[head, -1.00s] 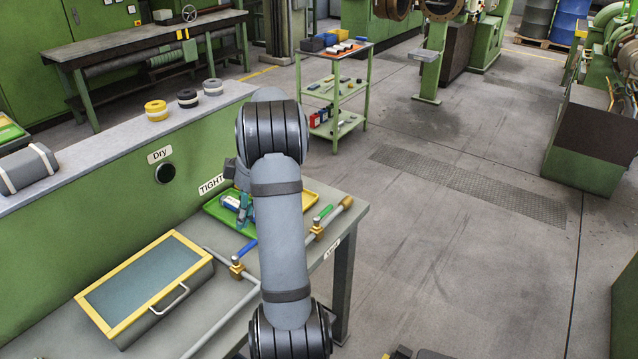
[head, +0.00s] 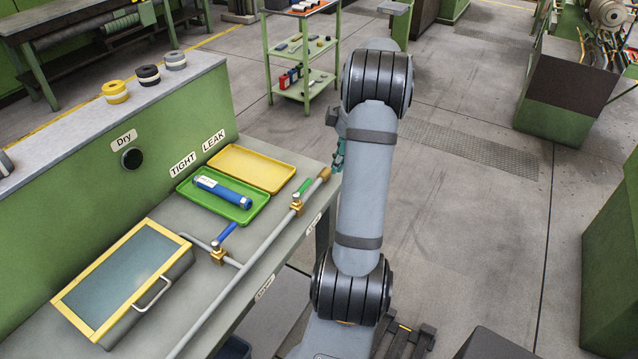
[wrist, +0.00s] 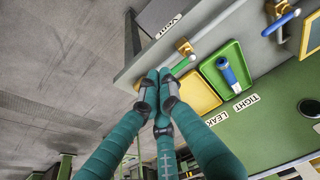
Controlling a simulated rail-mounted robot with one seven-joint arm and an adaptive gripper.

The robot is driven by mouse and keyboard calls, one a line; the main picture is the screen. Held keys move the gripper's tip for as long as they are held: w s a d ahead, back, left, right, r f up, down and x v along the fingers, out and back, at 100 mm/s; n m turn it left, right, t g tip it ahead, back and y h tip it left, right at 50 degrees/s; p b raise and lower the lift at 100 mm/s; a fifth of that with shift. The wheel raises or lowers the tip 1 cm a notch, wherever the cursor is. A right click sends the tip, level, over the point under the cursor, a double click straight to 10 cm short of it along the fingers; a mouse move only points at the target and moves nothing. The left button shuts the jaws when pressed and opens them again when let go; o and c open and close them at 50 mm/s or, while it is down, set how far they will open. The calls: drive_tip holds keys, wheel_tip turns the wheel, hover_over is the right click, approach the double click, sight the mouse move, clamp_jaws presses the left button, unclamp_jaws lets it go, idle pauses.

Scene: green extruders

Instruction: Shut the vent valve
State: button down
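The vent valve (head: 297,205) has a brass body and a green handle (head: 304,187). It sits on the grey pipe near its brown-capped far end, and the handle lies roughly along the pipe. In the wrist view the green handle (wrist: 183,65) lies just right of my fingertips, near the "Vent" label (wrist: 168,25). My gripper (head: 339,158) is beyond the bench's right edge, near the pipe end. In the wrist view its teal fingers (wrist: 160,75) come together at the tips, with nothing visible between them. Contact with the handle cannot be told.
A second valve with a blue handle (head: 228,232) sits nearer on the piping. A blue cylinder (head: 222,192) lies in the green tray (head: 184,188), beside the empty yellow tray (head: 262,163). A yellow-framed box (head: 171,277) stands at the bench's left.

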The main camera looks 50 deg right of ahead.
sight(303, 188)
drive_tip(key=shift+w+a+f+p, duration=0.1)
drive_tip(key=shift+w+f+p, duration=0.5)
drive_tip(key=shift+w+f, duration=0.8)
drive_tip(key=shift+w+a+f+p, duration=0.15)
drive_tip(key=shift+w+f+p, duration=0.55)
drive_tip(key=shift+f, duration=1.35)
drive_tip(key=shift+w+a+f+p, duration=0.1)
drive_tip(key=shift+w+f+p, duration=0.35)
drive_tip(key=shift+w+f, duration=1.05)
drive_tip(key=shift+s+f, duration=0.2)
drive_tip(key=shift+s, duration=0.05)
drive_tip(key=shift+w, duration=0.2)
